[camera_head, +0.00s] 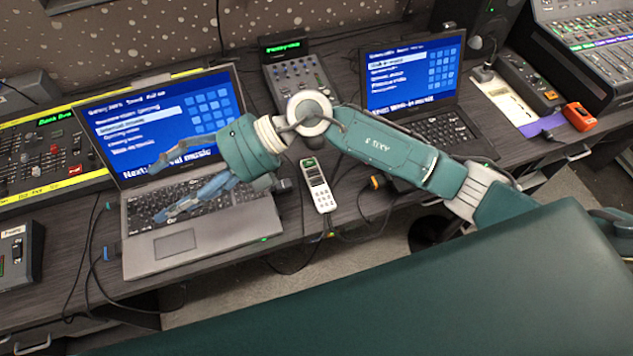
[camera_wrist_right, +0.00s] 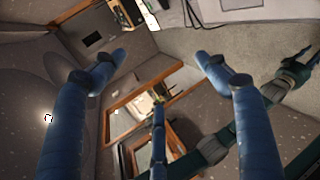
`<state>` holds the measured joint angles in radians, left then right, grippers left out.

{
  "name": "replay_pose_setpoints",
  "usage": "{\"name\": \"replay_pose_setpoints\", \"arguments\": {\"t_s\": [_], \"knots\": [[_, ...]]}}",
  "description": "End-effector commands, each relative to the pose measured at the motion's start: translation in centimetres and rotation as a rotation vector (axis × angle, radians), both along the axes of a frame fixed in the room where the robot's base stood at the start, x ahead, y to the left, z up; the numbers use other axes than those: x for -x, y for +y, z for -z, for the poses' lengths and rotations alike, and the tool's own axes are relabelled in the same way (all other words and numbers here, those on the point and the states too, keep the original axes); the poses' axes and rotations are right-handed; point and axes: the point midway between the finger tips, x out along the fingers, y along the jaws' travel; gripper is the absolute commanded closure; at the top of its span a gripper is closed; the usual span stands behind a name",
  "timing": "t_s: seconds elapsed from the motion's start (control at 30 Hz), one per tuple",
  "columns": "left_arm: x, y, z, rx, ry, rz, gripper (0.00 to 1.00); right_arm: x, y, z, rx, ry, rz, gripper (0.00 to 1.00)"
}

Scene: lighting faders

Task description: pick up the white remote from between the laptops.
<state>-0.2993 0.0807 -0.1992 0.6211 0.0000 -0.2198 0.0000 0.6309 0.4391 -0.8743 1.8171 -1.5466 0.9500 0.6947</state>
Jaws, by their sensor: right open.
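The white remote (camera_head: 318,186) lies on the dark desk between the left laptop (camera_head: 190,240) and the right laptop (camera_head: 440,128), its keypad facing up. Its upper end is close below my right arm. My right gripper (camera_head: 162,192) is well left of the remote, above the left laptop's keyboard, with its blue fingers spread and empty. The right wrist view shows the same open fingers (camera_wrist_right: 160,72) with nothing between them; the remote is not seen there.
A small fader console (camera_head: 297,75) stands behind the remote. Mixing desks stand at the far left (camera_head: 45,155) and far right (camera_head: 590,45). An orange device (camera_head: 579,117) lies at the right. Black cables run on the desk around the remote, near the front edge.

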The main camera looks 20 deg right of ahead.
Motion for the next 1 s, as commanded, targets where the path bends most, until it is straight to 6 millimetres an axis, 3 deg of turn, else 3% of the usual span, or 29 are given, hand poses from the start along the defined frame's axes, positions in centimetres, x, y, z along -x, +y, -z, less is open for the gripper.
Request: {"name": "replay_pose_setpoints", "arguments": {"t_s": [0.03,0.1,0.17,0.2,0.3,0.4,0.53,0.8,1.0], "knots": [[0.0,0.0,0.0,0.0,0.0,0.0,0.6,-1.1,-2.8,3.6,0.198,-0.037,-0.036,0.26],[0.0,0.0,0.0,0.0,0.0,0.0,0.6,-2.7,-8.0,7.9,0.471,-0.059,-0.06,0.26],[0.0,0.0,0.0,0.0,0.0,0.001,0.6,-4.3,-12.9,10.2,0.681,-0.066,-0.053,0.26],[0.0,0.0,0.0,0.0,0.0,0.001,0.6,-5.4,-16.0,11.0,0.802,-0.066,-0.038,0.26],[0.0,-0.1,0.0,0.001,0.0,0.001,0.6,-7.3,-22.1,11.6,1.022,-0.058,0.006,0.26],[0.0,-0.1,0.0,0.001,0.0,0.001,0.6,-8.2,-25.7,11.4,1.147,-0.049,0.041,0.26],[0.0,-0.1,-0.3,0.001,0.0,0.001,0.6,-8.5,-27.3,12.2,1.202,-0.038,0.056,0.26],[0.0,-0.1,-1.1,0.001,0.001,0.001,0.6,-8.4,-27.1,16.1,1.199,-0.039,0.054,0.26],[0.1,-0.1,-1.8,0.002,0.001,0.001,0.6,-8.4,-27.1,17.6,1.199,-0.038,0.054,0.26]]}}
